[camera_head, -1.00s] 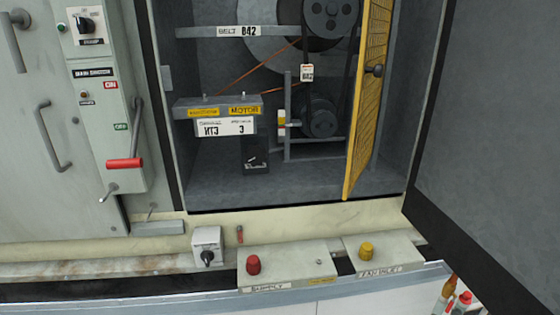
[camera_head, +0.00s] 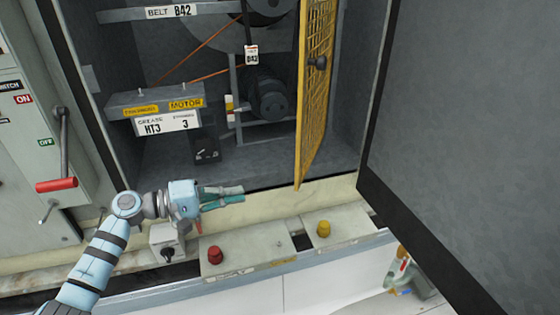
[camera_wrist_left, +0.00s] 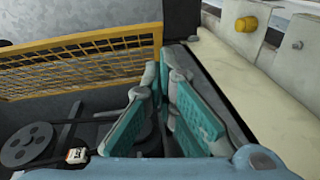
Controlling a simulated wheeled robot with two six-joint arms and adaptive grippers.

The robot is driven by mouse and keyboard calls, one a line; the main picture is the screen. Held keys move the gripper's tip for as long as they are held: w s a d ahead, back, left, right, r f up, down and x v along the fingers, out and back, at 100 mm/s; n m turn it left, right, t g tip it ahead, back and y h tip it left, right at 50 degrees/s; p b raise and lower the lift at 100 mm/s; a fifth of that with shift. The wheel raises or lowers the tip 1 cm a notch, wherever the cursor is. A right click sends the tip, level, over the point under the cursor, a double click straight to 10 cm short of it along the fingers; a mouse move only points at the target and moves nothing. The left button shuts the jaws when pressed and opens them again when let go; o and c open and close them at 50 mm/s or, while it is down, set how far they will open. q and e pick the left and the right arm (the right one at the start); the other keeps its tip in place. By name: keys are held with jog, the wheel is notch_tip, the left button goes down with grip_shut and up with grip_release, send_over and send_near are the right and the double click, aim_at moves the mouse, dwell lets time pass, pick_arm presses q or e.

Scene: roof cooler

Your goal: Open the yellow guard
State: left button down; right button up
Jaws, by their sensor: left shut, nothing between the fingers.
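The yellow guard (camera_head: 314,90) is a mesh panel in a yellow frame. In the head view it stands nearly edge-on at the right of the open cabinet, swung out from the belt drive, with a dark knob (camera_head: 318,63) on it. In the left wrist view the guard (camera_wrist_left: 80,62) spans the upper left, beyond my fingers. My left gripper (camera_head: 238,194) is shut and empty, low in front of the cabinet opening and left of the guard's bottom corner, apart from it. Its teal fingers also show in the left wrist view (camera_wrist_left: 165,110). My right gripper is not in view.
The large grey cabinet door (camera_head: 465,140) stands open at the right. A motor box (camera_head: 155,103) and pulleys sit inside. Below the opening are a box with a red button (camera_head: 215,255), one with a yellow button (camera_head: 323,229) and a small switch box (camera_head: 167,242).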

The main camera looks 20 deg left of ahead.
pick_arm(q)
notch_tip(320, 180, up, 5)
jog(key=w+a+n+t, duration=0.1)
jog(key=w+a+t, duration=0.1)
jog(key=w+d+p, duration=0.3)
jog(key=w+d, duration=0.2)
jog(key=d, duration=0.6)
jog(key=shift+w+f+h, duration=0.2)
jog(key=shift+w+h, duration=0.15)
jog(key=shift+h, duration=0.05)
jog(key=shift+d, duration=0.1)
